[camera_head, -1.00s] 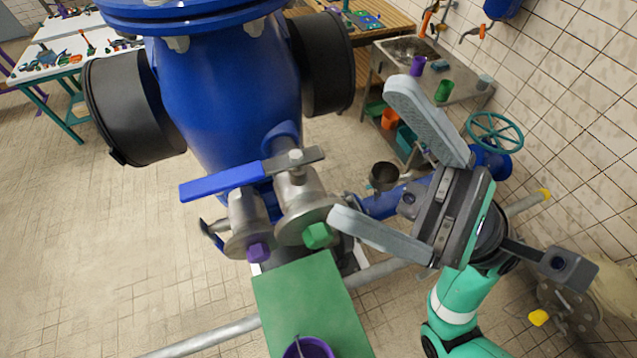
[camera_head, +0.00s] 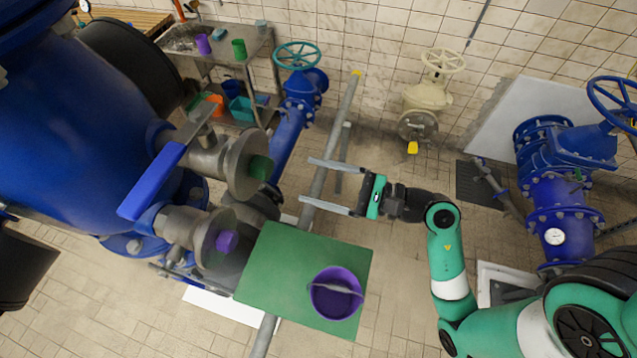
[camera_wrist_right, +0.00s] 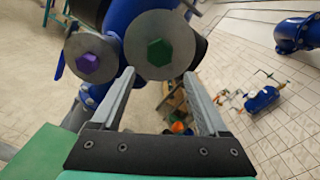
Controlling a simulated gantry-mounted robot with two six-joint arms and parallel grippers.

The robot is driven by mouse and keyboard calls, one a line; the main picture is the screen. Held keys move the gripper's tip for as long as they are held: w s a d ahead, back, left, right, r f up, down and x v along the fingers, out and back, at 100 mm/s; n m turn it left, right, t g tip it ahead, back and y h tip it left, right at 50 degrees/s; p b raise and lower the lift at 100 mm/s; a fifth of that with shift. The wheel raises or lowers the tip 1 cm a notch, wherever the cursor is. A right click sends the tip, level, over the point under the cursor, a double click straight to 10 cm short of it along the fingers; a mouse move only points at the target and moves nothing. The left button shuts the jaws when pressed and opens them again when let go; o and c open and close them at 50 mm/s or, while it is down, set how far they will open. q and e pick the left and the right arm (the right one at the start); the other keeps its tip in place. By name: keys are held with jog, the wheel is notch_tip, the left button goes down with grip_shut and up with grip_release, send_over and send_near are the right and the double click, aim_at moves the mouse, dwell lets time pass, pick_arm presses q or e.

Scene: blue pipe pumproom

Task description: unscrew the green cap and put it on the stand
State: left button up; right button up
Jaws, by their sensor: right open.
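The green hexagonal cap (camera_head: 261,168) sits on the grey flange of the upper metal valve at the blue tank. It also shows in the right wrist view (camera_wrist_right: 159,52), ahead of and between the fingers. My right gripper (camera_head: 318,184) is open and empty, to the right of the cap and apart from it, its fingers pointing at the valve. The green stand (camera_head: 275,262) is a flat plate in front of the valves, below my right gripper in the head view. A purple bucket (camera_head: 336,293) stands on it. My left gripper is not in view.
A purple cap (camera_head: 227,241) sits on the neighbouring valve's flange. A blue lever handle (camera_head: 152,181) sticks out by the green cap's valve. A pipe (camera_head: 330,150) runs behind my right gripper. The left part of the stand is clear.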

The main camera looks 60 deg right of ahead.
aim_at(269, 171)
jog(key=p+x, duration=0.1)
jog(key=x, duration=0.9)
jog(key=shift+w+a+r, duration=0.1)
jog(key=shift+w, duration=0.15)
jog(key=shift+f, duration=0.25)
jog(key=c, duration=1.1)
jog(key=o, duration=1.4)
jog(key=shift+r, duration=0.1)
